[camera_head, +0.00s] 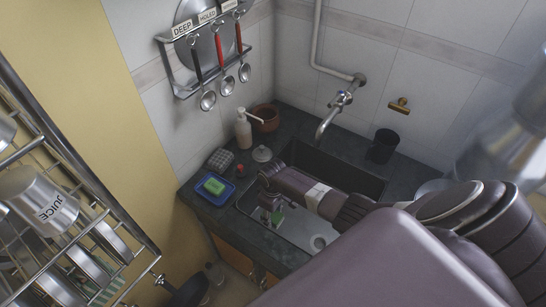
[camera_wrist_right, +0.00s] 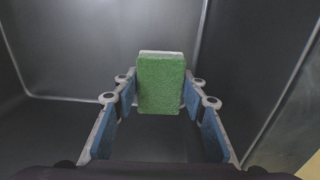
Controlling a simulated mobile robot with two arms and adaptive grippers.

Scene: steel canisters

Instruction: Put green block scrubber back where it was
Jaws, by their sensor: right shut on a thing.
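My right gripper (camera_head: 271,213) is low inside the sink, near its left end, with its arm coming in from the right. It is shut on a green block scrubber (camera_head: 278,217). In the right wrist view the scrubber (camera_wrist_right: 161,84) stands upright between the fingertips of the gripper (camera_wrist_right: 160,92), with a pale strip along its top edge. Dark sink walls surround it there. Whether it touches the sink floor cannot be told. Another green block (camera_head: 214,186) lies in a blue tray (camera_head: 226,198) on the counter left of the sink. My left gripper does not show.
A grey checked object (camera_head: 220,159), a soap dispenser (camera_head: 243,132), a clay pot (camera_head: 266,118) and a lidded item (camera_head: 262,153) stand around the sink's back left. The faucet (camera_head: 327,122) reaches over the sink (camera_head: 299,232). A black cup (camera_head: 383,146) stands behind right.

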